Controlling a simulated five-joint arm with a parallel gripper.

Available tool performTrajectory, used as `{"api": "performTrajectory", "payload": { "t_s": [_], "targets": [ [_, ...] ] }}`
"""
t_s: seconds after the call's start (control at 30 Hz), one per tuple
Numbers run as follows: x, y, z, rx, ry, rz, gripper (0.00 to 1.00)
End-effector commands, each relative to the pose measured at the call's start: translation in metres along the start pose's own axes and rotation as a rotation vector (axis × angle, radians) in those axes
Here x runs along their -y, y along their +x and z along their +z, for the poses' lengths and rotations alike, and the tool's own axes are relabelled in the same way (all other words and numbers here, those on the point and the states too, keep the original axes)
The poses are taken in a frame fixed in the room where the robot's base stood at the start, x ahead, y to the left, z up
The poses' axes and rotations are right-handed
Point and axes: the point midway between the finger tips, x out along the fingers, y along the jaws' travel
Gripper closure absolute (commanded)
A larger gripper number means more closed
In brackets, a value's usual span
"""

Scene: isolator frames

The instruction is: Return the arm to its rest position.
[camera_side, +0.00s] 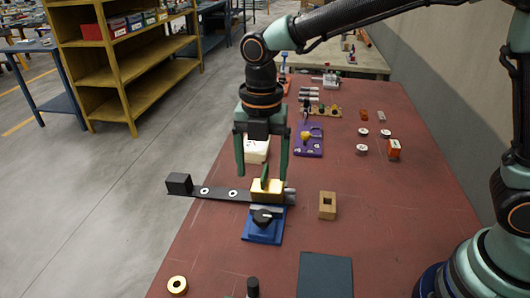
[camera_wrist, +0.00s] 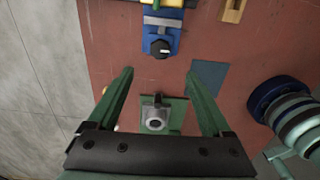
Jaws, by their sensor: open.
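My gripper (camera_side: 262,176) is open, its two green fingers apart and pointing down over the red bench. It also shows in the wrist view (camera_wrist: 159,73), with nothing held between the fingertips. In the side view the fingers stand above and behind a yellow block (camera_side: 267,192) with an upright green piece on it. That block sits at a dark flat bar (camera_side: 215,193), beside a blue base (camera_side: 262,235) with a black knob (camera_side: 262,216). The blue base (camera_wrist: 157,28) and knob (camera_wrist: 160,48) show at the top of the wrist view. I cannot tell the gap between fingertips and block.
A black block (camera_side: 179,183) ends the bar, overhanging the bench's left edge. A wooden block with a hole (camera_side: 327,205), a dark mat (camera_side: 325,275), a brass ring (camera_side: 177,285) and a purple plate (camera_side: 310,147) lie around.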

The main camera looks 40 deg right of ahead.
Motion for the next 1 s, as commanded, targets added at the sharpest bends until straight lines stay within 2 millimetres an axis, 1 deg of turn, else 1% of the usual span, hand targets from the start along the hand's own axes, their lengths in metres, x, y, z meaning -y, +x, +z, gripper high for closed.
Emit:
{"api": "performTrajectory", "payload": {
  "t_s": [0.07,0.17,0.27,0.37,0.4,0.57,0.6,0.8,0.9,1.0],
  "targets": [
    [0.001,-0.001,0.001,0.001,0.012,0.003,0.17],
    [0.008,-0.009,0.007,0.007,0.1,0.022,0.17],
    [0.024,-0.023,0.019,0.016,0.297,0.065,0.17],
    [0.048,-0.041,0.033,0.021,0.573,0.127,0.17],
    [0.059,-0.047,0.038,0.02,0.691,0.153,0.17],
    [0.102,-0.065,0.053,-0.003,1.158,0.262,0.17],
    [0.112,-0.069,0.056,-0.014,1.273,0.292,0.17],
    [0.162,-0.076,0.065,-0.098,1.826,0.44,0.17],
    [0.18,-0.076,0.067,-0.15,2.043,0.504,0.17],
    [0.192,-0.075,0.068,-0.194,2.196,0.549,0.17]
  ]
}}
